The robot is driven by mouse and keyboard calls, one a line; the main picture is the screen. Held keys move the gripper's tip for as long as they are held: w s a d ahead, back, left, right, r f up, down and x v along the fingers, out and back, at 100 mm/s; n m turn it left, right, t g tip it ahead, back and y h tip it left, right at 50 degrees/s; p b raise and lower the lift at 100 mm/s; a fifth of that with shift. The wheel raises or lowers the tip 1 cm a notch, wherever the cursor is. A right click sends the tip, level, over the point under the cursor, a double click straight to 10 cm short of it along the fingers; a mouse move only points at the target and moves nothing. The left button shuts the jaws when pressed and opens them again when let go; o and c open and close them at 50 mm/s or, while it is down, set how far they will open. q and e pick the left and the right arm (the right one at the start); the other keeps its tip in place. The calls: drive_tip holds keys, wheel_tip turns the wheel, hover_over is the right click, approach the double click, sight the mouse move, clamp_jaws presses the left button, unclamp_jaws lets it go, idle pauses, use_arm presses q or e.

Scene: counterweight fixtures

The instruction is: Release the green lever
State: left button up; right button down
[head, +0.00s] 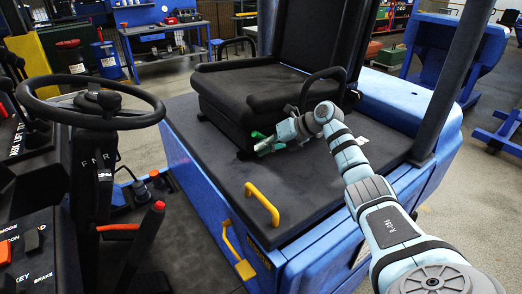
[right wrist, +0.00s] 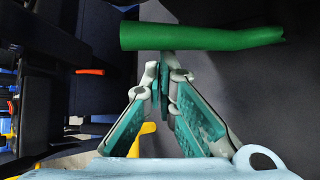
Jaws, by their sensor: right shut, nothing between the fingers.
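The green lever (right wrist: 200,38) lies across the top of the right wrist view as a smooth bar, its right end slightly bent. In the head view a small green piece of the lever (head: 257,135) shows at the lower front of the black seat. My right gripper (right wrist: 162,78) is shut and empty, its teal fingers meeting just below the bar in the wrist view. I cannot tell whether the tips touch the lever. In the head view my right gripper (head: 264,146) is beside the seat base, partly hidden by its own wrist. My left gripper is not in view.
The black seat (head: 265,88) with its armrest (head: 322,80) stands close around my right wrist. A yellow handle (head: 262,203) rises from the dark deck (head: 290,195) in front. The steering wheel (head: 90,103) and red-knobbed lever (head: 157,208) are at left.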

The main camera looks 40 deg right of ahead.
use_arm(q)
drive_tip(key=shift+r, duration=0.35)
use_arm(e)
drive_tip(key=shift+d+r, duration=0.2)
drive_tip(key=shift+r, duration=0.3)
use_arm(q)
drive_tip(key=shift+p, duration=0.3)
use_arm(e)
drive_tip(key=shift+d+r, duration=0.1)
drive_tip(key=shift+r, duration=0.05)
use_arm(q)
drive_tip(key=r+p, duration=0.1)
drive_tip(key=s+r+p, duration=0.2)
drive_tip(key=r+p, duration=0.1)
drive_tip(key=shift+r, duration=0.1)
use_arm(e)
drive_tip(key=v, duration=0.9)
drive_tip(key=shift+s+d, duration=0.35)
